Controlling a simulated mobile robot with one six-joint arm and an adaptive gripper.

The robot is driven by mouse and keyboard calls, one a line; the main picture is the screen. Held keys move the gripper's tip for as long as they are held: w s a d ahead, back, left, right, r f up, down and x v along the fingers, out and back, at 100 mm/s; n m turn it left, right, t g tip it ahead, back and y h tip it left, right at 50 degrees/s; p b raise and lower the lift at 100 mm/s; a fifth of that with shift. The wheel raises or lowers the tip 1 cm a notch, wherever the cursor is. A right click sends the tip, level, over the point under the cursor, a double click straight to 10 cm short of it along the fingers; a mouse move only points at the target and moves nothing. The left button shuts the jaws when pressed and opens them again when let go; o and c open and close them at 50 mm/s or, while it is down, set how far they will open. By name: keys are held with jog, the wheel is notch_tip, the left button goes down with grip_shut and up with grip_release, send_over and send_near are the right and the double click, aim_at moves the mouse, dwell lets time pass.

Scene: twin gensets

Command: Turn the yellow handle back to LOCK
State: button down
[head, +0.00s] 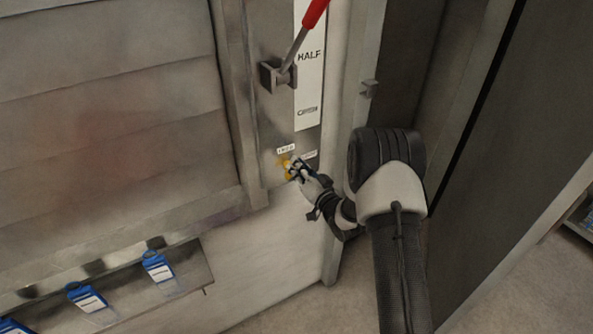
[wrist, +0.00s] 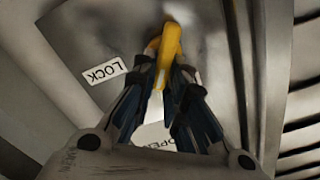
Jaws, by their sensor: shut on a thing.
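The yellow handle (head: 283,163) is on a grey metal panel, partly hidden by my gripper (head: 295,168). In the wrist view the yellow handle (wrist: 171,42) runs down between the fingers of my gripper (wrist: 167,78), which is shut on it. The LOCK label (wrist: 103,71) lies left of the handle in the wrist view, clear of the fingers. The OPEN label (wrist: 157,139) is partly hidden behind the fingers. In the head view a small white label (head: 286,149) sits just above the handle, and another label (head: 310,154) is to its right.
A lever with a red grip (head: 315,12) sticks out above the handle, beside a white HALF plate (head: 309,58). Blue tags (head: 157,266) hang on a ledge at lower left. Open floor shows below.

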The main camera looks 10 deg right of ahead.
jog(key=m, duration=0.3)
jog(key=f+m+b, duration=0.1)
jog(key=m, duration=0.3)
jog(key=d+m, duration=0.1)
jog(key=m, duration=0.2)
jog(key=shift+w+f+m, duration=0.1)
jog(key=shift+f+m, duration=0.2)
jog(key=shift+f, duration=0.05)
dwell(0.4)
jog(key=c, duration=1.6)
grip_release()
jog(key=v, duration=1.2)
